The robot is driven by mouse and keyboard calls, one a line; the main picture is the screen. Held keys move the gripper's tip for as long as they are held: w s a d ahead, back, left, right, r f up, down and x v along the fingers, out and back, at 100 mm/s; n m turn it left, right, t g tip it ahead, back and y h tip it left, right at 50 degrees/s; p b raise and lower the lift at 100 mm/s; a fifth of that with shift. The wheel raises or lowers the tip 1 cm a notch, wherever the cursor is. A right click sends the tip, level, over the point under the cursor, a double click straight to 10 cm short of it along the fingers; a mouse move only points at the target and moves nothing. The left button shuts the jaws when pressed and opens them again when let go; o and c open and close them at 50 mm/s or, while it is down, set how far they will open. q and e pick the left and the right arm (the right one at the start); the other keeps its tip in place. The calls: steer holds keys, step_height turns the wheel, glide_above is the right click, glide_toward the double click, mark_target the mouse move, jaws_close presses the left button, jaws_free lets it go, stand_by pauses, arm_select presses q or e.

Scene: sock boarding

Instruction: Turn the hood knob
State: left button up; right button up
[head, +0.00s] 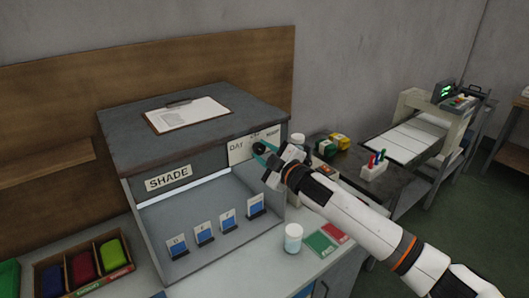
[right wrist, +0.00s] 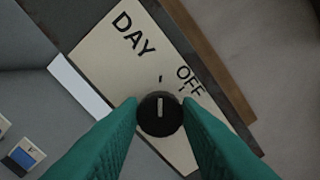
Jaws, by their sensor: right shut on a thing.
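The grey hood (head: 150,130) stands on the counter, with a SHADE label on its front. The round black knob (right wrist: 160,122) sits on this plate (right wrist: 108,48). Its white pointer line runs straight up in the right wrist view, toward a small tick between the words DAY and OFF. My right gripper (head: 264,150) is shut on the knob, with one green finger on each side; it also shows in the right wrist view (right wrist: 160,108). My left gripper is not in view.
Several small blue-and-white cards (head: 204,233) stand inside the hood. A clipboard (head: 188,113) lies on top. A white jar (head: 293,238) and green and red cards (head: 320,243) are below my right arm. A box of coloured cloths (head: 84,266) is at lower left.

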steer(key=o, duration=0.9)
steer(key=shift+o, duration=0.2)
steer(key=shift+s+d+f, duration=0.1)
steer(key=shift+s+d, duration=0.1)
steer(key=b+v, duration=0.3)
steer(key=v, duration=0.8)
steer(key=shift+s, duration=0.25)
